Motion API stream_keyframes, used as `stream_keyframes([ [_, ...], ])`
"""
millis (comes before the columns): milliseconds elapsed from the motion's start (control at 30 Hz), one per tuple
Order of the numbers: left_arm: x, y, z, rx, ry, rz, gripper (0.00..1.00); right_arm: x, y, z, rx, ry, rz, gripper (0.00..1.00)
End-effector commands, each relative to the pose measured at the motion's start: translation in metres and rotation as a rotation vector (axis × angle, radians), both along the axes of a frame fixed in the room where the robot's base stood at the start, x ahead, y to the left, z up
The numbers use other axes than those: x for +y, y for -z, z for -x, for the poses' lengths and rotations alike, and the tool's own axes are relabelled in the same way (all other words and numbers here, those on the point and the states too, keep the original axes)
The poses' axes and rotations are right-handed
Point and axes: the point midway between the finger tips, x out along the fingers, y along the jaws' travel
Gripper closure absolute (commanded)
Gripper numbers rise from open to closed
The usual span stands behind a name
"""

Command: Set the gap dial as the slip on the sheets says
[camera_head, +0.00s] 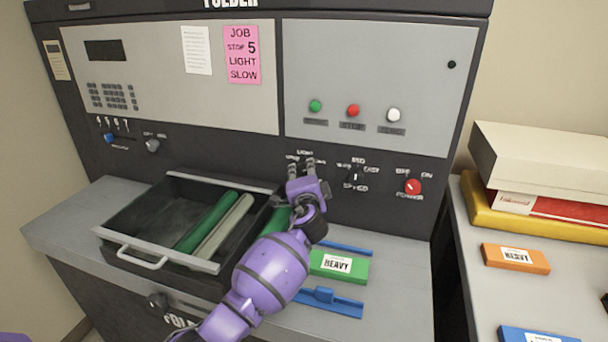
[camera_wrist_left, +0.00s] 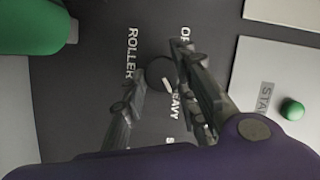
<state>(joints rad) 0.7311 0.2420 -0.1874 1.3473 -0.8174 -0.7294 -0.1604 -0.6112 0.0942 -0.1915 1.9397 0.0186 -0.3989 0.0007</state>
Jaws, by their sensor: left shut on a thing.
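My left gripper (camera_head: 301,166) is at the front panel of the folder, closed around a small dark dial (camera_wrist_left: 158,74) with a white pointer mark. In the left wrist view one finger is on either side of this dial. The words ROLLER and HEAVY show beside it, partly covered by the fingers. In the head view the dial is hidden by the gripper, and LIGHT is printed above it. No dial marked "gap" is readable. A pink slip (camera_head: 242,55) on the upper panel reads JOB, STOP 5, LIGHT, SLOW. My right gripper is not in view.
An open drawer (camera_head: 157,255) with green and grey rollers is left of my arm. A green HEAVY box (camera_head: 340,266) lies on the shelf. A speed switch (camera_head: 355,176) and red power knob (camera_head: 413,187) are right of the gripper. Boxes and sheets (camera_head: 545,165) stand at right.

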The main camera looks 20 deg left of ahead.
Motion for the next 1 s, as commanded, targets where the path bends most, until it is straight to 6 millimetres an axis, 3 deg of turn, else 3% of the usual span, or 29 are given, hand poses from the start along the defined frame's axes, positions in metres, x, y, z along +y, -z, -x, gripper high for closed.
stream_keyframes([
  [33,-0.006,0.0082,0.0006,0.008,0.011,-0.011,0.99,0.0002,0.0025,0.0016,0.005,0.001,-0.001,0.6],
  [667,-0.0044,0.0113,0.0014,0.011,0.008,-0.062,0.99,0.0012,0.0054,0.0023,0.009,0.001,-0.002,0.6],
  [700,-0.0043,0.0116,0.0015,0.013,0.007,-0.062,0.71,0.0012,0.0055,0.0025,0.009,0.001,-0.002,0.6],
  [800,-0.0042,0.0116,0.0015,0.012,0.007,-0.062,0.59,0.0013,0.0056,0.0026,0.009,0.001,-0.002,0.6],
  [1000,-0.0031,0.0083,0.001,0.008,0.006,-0.062,0.59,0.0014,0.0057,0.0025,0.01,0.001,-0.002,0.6],
])
